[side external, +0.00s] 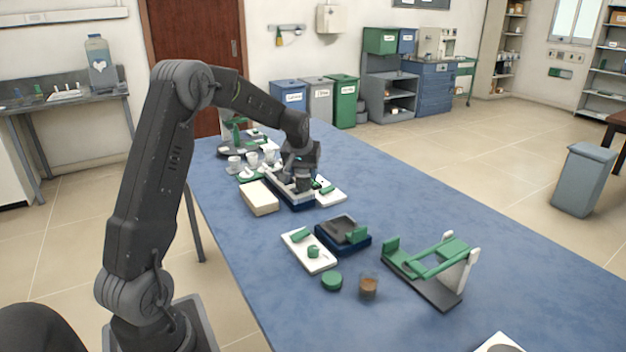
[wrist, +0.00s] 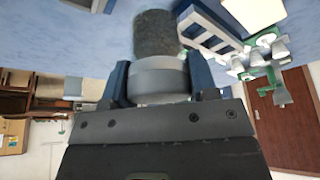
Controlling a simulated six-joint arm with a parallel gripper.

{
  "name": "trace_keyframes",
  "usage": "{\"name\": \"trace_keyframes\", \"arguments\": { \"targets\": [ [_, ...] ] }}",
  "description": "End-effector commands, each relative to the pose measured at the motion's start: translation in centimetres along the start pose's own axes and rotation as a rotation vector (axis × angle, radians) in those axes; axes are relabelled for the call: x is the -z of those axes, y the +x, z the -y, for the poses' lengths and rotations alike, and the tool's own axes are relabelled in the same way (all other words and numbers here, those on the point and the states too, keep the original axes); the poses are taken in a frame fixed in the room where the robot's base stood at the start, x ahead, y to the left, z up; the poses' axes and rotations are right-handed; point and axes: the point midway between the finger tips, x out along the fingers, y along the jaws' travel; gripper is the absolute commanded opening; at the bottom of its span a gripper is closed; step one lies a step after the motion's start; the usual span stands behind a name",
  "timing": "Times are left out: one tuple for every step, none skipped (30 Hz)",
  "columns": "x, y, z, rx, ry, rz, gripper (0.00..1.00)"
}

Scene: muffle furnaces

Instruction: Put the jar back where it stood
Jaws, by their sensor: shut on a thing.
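My gripper (side external: 297,182) is over the far part of the blue table, at a blue and white rack (side external: 292,200). In the wrist view, my gripper (wrist: 158,82) has its blue fingers shut on either side of a pale grey round cap. A dark, speckled cylinder continues beyond the cap; together they look like a capped jar (wrist: 157,34). In the side view this jar is hidden by the gripper, and I cannot tell whether it touches anything beneath.
A cream block (side external: 258,198) lies left of the rack. White cups (side external: 252,159) stand behind it. Nearer are a white board with green parts (side external: 309,250), a dark blue tray (side external: 343,235) and a green-railed stand (side external: 430,265).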

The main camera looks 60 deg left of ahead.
Motion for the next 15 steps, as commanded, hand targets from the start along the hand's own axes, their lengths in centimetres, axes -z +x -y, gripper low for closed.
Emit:
{"name": "trace_keyframes", "arguments": {
  "targets": [
    [0.5,-1.0,0.1,-0.001,-0.001,-0.006,0.25],
    [0.7,-1.6,0.1,-0.001,-0.001,-0.007,0.25],
    [0.9,-2.2,0.1,-0.001,0.000,-0.006,0.25],
    [1.2,-2.6,0.1,-0.001,0.000,-0.007,0.25],
    [1.4,-3.2,0.1,-0.001,0.000,-0.006,0.25],
    [1.7,-3.9,0.1,-0.002,0.000,-0.006,0.25],
    [1.5,-4.0,-0.4,-0.003,0.003,-0.002,0.25],
    [1.1,-4.0,-1.1,-0.003,0.005,0.001,0.25],
    [0.8,-4.0,-1.9,-0.004,0.007,0.003,0.25],
    [0.6,-4.1,-2.5,-0.004,0.006,0.004,0.25],
    [0.3,-4.2,-3.1,-0.005,0.007,0.005,0.25],
    [0.0,-4.3,-3.9,-0.005,0.007,0.006,0.25],
    [-0.3,-4.5,-4.6,-0.005,0.007,0.007,0.25],
    [-0.6,-4.6,-5.2,-0.005,0.008,0.008,0.25],
    [-1.1,-4.8,-6.3,-0.006,0.009,0.009,0.25]
  ]
}}
